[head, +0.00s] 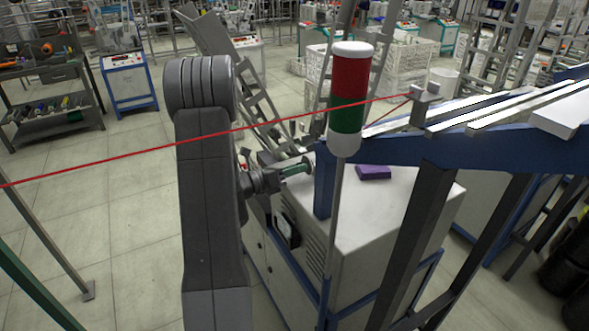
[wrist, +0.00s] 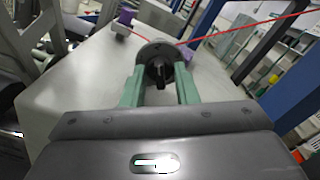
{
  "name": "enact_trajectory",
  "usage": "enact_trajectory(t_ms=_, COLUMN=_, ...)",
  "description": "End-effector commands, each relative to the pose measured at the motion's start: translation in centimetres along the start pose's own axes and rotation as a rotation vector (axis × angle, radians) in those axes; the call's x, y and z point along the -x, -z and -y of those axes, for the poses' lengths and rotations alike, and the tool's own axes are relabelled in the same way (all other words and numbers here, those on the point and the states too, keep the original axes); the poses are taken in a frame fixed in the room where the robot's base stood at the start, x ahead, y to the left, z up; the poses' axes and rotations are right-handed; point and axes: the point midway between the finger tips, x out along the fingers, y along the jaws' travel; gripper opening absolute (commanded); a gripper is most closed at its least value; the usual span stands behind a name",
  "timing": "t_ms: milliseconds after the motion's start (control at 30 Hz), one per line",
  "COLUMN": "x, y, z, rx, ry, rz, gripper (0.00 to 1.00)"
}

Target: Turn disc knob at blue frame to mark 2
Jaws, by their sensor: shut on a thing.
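The knob is mostly hidden there by the fingers and frame. I cannot make out the marks or the knob's setting in either view.
A white machine cabinet (head: 375,215) stands under the frame, with a purple block (head: 374,172) on top. A red-green signal lamp (head: 348,95) on a pole stands in front. A red thread (head: 130,154) crosses the view to a metal guide (head: 424,103). Open floor lies left.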

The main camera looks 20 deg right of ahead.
Motion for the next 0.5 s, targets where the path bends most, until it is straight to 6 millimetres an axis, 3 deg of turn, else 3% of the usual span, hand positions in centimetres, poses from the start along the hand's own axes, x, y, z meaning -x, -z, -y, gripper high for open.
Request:
enact_trajectory(t_ms=167, x=0.02, y=0.08, z=-0.04, rx=0.001, ry=-0.001, rz=-0.001, gripper=0.04)
enact_trajectory(t_ms=200, x=0.02, y=0.08, z=-0.03, rx=0.001, ry=-0.001, rz=-0.001, gripper=0.35)
enact_trajectory(t_ms=267, x=0.02, y=0.07, z=-0.03, rx=0.0, ry=-0.001, rz=-0.001, gripper=0.47)
enact_trajectory(t_ms=500, x=0.01, y=0.03, z=-0.01, rx=-0.001, ry=0.0, rz=0.0, gripper=0.49)
